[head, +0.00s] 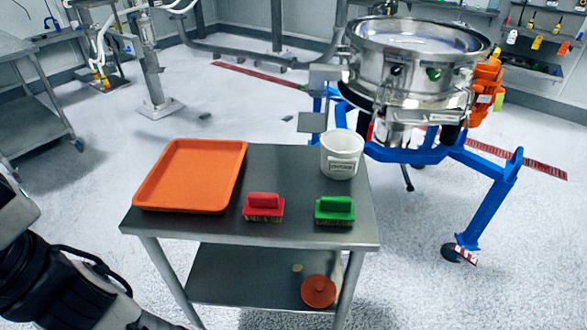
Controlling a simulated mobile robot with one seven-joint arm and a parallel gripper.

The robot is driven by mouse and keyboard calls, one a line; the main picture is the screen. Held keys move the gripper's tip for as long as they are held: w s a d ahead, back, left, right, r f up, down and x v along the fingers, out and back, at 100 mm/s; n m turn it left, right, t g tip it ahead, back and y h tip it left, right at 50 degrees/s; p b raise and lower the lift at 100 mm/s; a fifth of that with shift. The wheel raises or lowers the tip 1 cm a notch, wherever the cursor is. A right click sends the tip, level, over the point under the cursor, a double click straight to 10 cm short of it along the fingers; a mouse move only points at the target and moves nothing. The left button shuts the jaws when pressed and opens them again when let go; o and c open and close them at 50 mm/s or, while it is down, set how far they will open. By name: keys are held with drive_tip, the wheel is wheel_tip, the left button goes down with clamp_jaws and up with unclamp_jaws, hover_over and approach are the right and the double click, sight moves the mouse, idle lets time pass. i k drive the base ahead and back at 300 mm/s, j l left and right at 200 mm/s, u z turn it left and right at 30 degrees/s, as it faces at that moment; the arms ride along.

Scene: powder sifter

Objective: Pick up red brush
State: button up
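The red brush (264,206) sits upright on the top of the metal table (190,224), near its front edge. It has a red handle block and bristles facing down. The green brush (335,209) stands to its right, apart from it. The orange tray (191,176) lies to its left. Part of my dark arm shows at the lower left, away from the table. My gripper is not seen in this view.
A white bucket (342,156) stands behind the green brush. The steel sifter (415,50) on its blue frame (490,205) stands behind and right. An orange round object (318,291) lies on the lower shelf. Tabletop around the red brush is clear.

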sight(266, 207)
drive_tip(key=z, duration=0.95)
drive_tip(key=k+j+z, duration=0.15)
drive_tip(key=j+z, duration=0.15)
drive_tip(key=k+j+z, duration=0.15)
drive_tip(key=z, duration=0.2)
drive_tip(key=k+j, duration=0.4)
drive_tip(key=j, duration=0.2)
